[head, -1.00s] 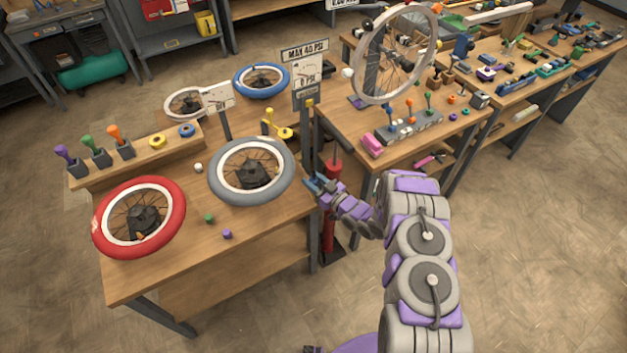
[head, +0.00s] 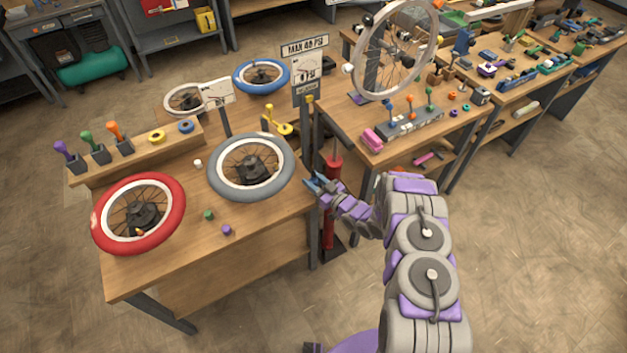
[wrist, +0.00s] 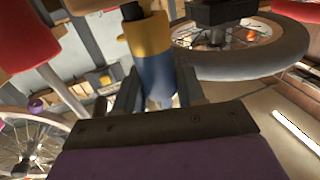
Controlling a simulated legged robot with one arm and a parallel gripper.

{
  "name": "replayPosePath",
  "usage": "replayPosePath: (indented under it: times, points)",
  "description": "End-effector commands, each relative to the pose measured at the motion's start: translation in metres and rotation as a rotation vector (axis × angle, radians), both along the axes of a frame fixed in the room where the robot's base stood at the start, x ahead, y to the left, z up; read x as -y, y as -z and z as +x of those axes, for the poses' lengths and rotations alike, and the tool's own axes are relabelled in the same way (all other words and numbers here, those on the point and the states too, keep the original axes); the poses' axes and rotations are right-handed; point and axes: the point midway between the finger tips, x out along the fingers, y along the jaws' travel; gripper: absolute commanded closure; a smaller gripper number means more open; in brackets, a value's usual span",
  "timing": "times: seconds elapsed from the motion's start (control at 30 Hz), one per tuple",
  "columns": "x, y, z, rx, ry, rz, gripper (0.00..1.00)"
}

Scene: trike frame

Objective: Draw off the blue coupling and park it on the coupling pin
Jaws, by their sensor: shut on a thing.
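In the wrist view, my gripper (wrist: 158,92) is shut on the blue coupling (wrist: 157,76), with a finger on each side of it. A yellow part (wrist: 146,37) meets the coupling's upper end, and a dark piece shows above that. I cannot tell whether the coupling and the yellow part are joined or only touching. In the head view, my gripper (head: 316,186) is at the right edge of the front bench, beside the grey-tyred wheel (head: 251,167) and the red pump (head: 330,190). The coupling is too small there to make out clearly. I cannot identify the coupling pin.
Sign posts (head: 305,85) stand behind my gripper. A second bench (head: 345,138) with a white wheel is behind right. Open floor lies at right.

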Motion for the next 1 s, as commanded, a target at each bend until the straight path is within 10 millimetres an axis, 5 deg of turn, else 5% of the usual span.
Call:
replayPosePath:
  times: [0.23, 0.27, 0.53, 1.0]
  points:
    - [0.001, 0.005, 0.001, 0.001, 0.002, 0.0, 0.97]
    - [0.001, 0.005, 0.001, 0.001, 0.002, 0.0, 0.58]
    - [0.0, 0.005, 0.001, 0.001, 0.001, 0.0, 0.32]
    - [0.016, 0.005, -0.011, -0.001, 0.004, -0.002, 0.31]
